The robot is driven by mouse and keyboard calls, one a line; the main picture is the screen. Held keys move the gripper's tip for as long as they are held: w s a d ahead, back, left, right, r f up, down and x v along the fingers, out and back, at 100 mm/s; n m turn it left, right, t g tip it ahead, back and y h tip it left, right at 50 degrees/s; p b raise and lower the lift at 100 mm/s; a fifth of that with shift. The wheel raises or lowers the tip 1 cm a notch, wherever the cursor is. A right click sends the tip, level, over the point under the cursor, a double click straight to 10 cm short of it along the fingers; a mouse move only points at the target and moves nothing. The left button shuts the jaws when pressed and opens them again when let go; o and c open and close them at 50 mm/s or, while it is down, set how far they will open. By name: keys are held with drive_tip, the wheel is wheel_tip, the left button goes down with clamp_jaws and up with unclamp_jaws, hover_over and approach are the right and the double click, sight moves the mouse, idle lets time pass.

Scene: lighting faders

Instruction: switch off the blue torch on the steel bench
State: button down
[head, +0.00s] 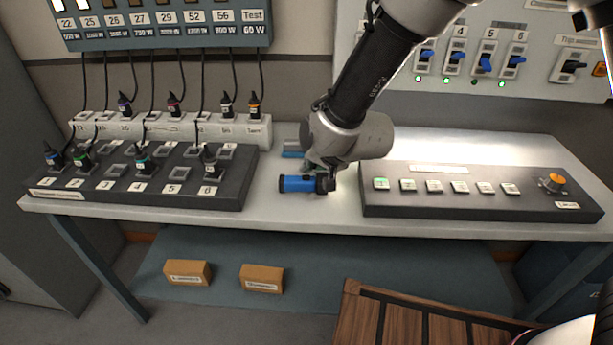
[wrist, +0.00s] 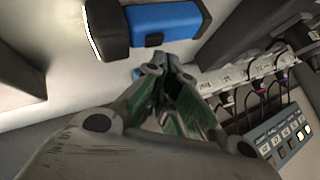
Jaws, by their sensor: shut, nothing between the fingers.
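The blue torch (head: 300,184) lies on its side on the steel bench (head: 285,212), with its black head toward the right. In the wrist view the torch (wrist: 168,20) crosses the top, with a dark patch on its side. The rim of its head glows white at the left, and the bench is bright beyond it, so the torch looks lit. My gripper (head: 322,168) is just behind the head end of the torch, low over the bench. In the wrist view its fingertips (wrist: 168,68) are together, empty and close beside the torch. Whether they touch it is unclear.
A black socket panel (head: 100,196) with plugs stands on the left, before a white power strip (head: 190,130). A black button panel (head: 440,207) with an orange knob stands on the right. A small blue object (head: 291,154) lies behind the torch. The bench front is clear.

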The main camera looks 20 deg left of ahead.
sight(311, 177)
drive_tip(key=shift+f, duration=0.5)
idle(0.4)
drive_tip(key=shift+r, duration=0.6)
wheel_tip(311, 177, up, 6)
idle(0.5)
